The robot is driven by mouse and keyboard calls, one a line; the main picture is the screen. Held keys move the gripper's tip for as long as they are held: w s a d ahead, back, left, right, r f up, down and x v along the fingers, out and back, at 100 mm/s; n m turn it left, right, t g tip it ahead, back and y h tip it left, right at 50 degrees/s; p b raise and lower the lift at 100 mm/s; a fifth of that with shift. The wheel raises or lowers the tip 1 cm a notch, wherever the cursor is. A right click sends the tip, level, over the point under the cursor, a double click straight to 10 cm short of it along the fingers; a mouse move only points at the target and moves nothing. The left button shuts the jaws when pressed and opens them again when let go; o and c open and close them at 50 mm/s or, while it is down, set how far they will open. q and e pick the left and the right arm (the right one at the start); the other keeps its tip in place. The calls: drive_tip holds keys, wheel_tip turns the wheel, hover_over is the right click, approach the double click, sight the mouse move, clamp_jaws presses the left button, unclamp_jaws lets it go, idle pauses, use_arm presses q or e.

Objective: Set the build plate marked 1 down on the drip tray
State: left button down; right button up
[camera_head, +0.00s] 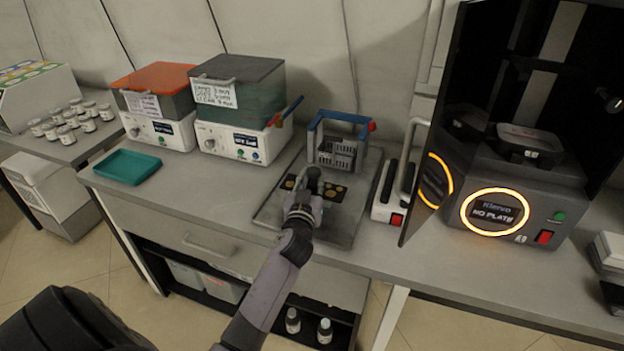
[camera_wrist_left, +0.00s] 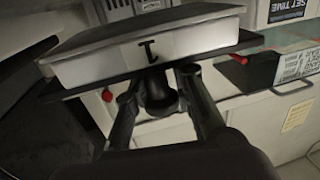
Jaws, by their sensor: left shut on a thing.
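The build plate marked 1 shows in the left wrist view (camera_wrist_left: 195,40) as a pale block with a "1" on its side and a dark flat plate. The plate is over the grey drip tray (camera_head: 335,232), in front of the basket. I cannot tell whether it touches the tray. My right gripper is not in view.
A grey basket with a blue handle (camera_head: 340,150) stands at the tray's back. Left are two lidded machines (camera_head: 240,110) (camera_head: 158,105) and a teal tray (camera_head: 132,166). Right are a black-handled white unit (camera_head: 390,200) and a printer (camera_head: 520,190) reading "NO PLATE".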

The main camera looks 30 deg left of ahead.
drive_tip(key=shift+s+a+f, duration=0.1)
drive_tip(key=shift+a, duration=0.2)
use_arm(q)
drive_tip(key=shift+f, duration=0.1)
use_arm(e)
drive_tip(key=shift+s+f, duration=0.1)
use_arm(q)
drive_tip(key=c, duration=1.4)
unclamp_jaws()
drive_tip(key=shift+o, duration=0.5)
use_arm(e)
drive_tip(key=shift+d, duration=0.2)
